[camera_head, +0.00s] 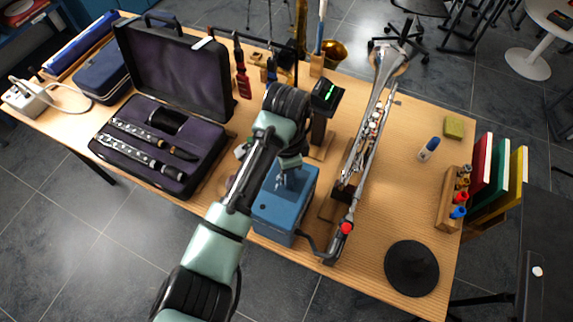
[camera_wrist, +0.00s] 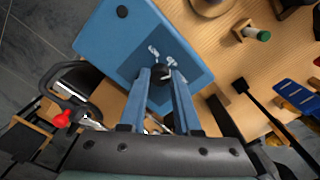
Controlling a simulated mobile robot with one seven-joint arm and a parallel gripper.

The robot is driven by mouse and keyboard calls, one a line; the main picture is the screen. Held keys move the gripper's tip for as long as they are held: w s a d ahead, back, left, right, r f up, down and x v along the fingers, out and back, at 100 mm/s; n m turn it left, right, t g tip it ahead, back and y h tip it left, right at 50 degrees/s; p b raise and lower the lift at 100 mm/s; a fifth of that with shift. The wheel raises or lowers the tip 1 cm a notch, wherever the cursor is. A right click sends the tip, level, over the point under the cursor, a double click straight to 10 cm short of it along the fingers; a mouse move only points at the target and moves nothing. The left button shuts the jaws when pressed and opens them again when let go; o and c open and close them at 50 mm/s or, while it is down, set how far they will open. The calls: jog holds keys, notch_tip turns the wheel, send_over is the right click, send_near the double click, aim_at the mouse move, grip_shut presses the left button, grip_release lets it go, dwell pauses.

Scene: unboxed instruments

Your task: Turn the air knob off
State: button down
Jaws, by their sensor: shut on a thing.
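A blue box (camera_head: 277,212) stands on the table near its front edge, with a dark hose on its right side. Its top also fills the upper left of the wrist view (camera_wrist: 112,45). A dark round knob, the air knob (camera_wrist: 161,73), sits on the box top with small light metal pieces beside it. My gripper (camera_wrist: 162,76) reaches down to the box top with its two blue fingers on either side of this knob, shut on it. In the head view my gripper (camera_head: 284,180) is over the box top, and the knob is hidden there.
A long silver instrument (camera_head: 368,130) stands close to the right of the box, with a red-tipped end (camera_head: 346,228). An open instrument case (camera_head: 160,145) lies to the left. A black disc (camera_head: 411,268) lies at the front right, with bare table around it.

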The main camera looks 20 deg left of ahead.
jog(key=n+p, duration=0.3)
jog(key=n, duration=0.1)
jog(key=shift+r+n, duration=0.1)
jog(key=shift+n, duration=0.6)
jog(key=c, duration=0.6)
grip_release()
notch_tip(320, 180, up, 13)
jog(key=p, duration=0.2)
jog(key=shift+p, duration=0.3)
